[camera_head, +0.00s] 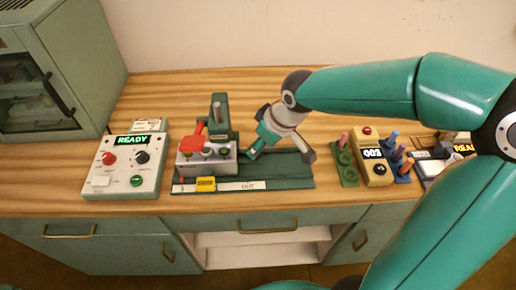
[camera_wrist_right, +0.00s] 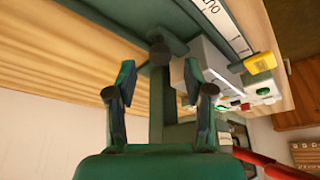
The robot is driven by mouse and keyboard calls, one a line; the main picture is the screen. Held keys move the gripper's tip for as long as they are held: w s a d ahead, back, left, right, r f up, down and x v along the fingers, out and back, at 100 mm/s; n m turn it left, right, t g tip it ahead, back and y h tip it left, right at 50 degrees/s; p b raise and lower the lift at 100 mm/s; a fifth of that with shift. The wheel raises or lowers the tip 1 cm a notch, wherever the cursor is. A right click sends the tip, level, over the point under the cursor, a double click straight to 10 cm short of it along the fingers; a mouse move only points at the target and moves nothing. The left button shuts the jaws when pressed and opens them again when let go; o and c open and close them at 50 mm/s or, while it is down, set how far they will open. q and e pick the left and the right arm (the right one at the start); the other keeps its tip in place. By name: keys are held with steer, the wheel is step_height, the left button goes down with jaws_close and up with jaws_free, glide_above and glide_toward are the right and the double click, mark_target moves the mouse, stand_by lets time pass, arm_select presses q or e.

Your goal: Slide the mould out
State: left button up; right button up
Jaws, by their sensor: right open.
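The mould, a grey metal block (camera_head: 222,164), sits at the left part of a long dark green press base (camera_head: 290,183). A green upright (camera_head: 220,105) stands behind it, and a red handle (camera_head: 191,143) lies over its left top. My right gripper (camera_head: 281,153) is open and empty, pointing down over the base just right of the mould; its left finger is close to the block's right end, and contact cannot be told. In the right wrist view the open fingers (camera_wrist_right: 158,88) stand apart, with the grey block (camera_wrist_right: 214,62) beyond one finger. My left gripper is out of view.
A control box (camera_head: 124,167) reading READY stands left of the press, with a yellow tag (camera_head: 206,184) on the base's front edge. Right are a green peg holder (camera_head: 345,165) and a yellow counter box (camera_head: 372,170). A cabinet (camera_head: 60,70) stands back left. The base's right part is clear.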

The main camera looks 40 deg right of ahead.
steer(key=shift+x, duration=1.55)
jaws_close()
